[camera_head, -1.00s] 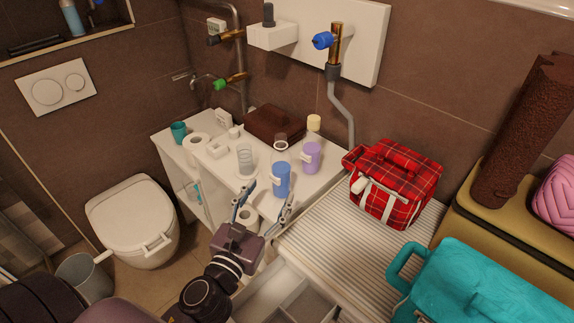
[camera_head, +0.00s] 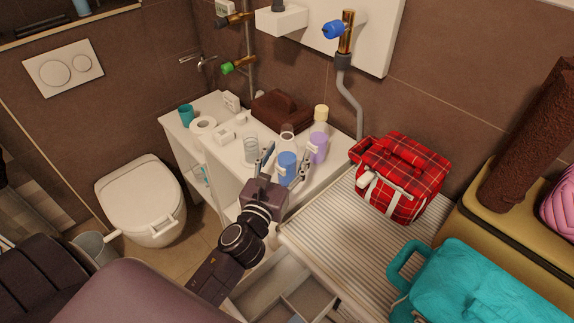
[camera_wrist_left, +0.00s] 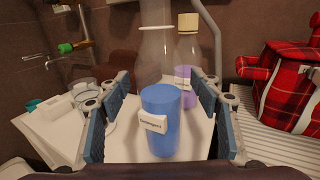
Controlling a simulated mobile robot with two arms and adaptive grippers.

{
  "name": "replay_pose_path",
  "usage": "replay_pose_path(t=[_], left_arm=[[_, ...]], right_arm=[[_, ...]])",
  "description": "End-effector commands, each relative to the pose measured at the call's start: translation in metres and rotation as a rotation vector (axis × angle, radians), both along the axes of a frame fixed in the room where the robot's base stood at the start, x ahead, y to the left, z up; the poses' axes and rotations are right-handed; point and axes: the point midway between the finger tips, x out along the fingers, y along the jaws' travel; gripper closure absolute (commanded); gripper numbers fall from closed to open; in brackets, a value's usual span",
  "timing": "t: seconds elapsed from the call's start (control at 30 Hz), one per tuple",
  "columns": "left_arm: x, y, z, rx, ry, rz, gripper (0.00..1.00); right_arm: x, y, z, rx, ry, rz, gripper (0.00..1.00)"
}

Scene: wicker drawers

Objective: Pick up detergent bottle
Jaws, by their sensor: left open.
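A clear bottle with blue liquid (camera_head: 287,170) and a small white label stands upright near the front edge of the white cabinet top. In the left wrist view the blue-filled bottle (camera_wrist_left: 161,125) is centred between the two finger pads, and its label print is too small to read surely. My left gripper (camera_head: 287,157) is open, with one finger on each side of this bottle. I cannot tell whether either finger touches it. A second clear bottle with purple liquid (camera_head: 318,148) and a cream cap stands just behind and to the right. My right gripper is not in view.
A glass tumbler (camera_head: 250,149), toilet rolls (camera_head: 203,125) and a brown box (camera_head: 282,109) share the cabinet top (camera_head: 229,158). A red plaid bag (camera_head: 403,175) sits on the striped surface (camera_head: 335,238) to the right. An open drawer (camera_head: 290,290) lies below. The toilet (camera_head: 141,202) is at left.

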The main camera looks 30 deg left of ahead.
Motion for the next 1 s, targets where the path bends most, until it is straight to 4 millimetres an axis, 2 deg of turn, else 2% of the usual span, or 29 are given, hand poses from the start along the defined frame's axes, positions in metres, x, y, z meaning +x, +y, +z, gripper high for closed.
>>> replay_pose_path(t=[0.23,0.7,1.0], left_arm=[[0.0016,0.0002,-0.0005,0.0,0.0,0.0,0.41],[0.0013,0.0002,-0.0005,0.0,0.0,0.0,0.93],[0.0015,0.0001,0.0027,0.001,-0.002,-0.001,0.95]], right_arm=[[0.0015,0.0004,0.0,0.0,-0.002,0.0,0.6],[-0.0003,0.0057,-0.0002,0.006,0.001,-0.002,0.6],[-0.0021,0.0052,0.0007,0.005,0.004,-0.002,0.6]])
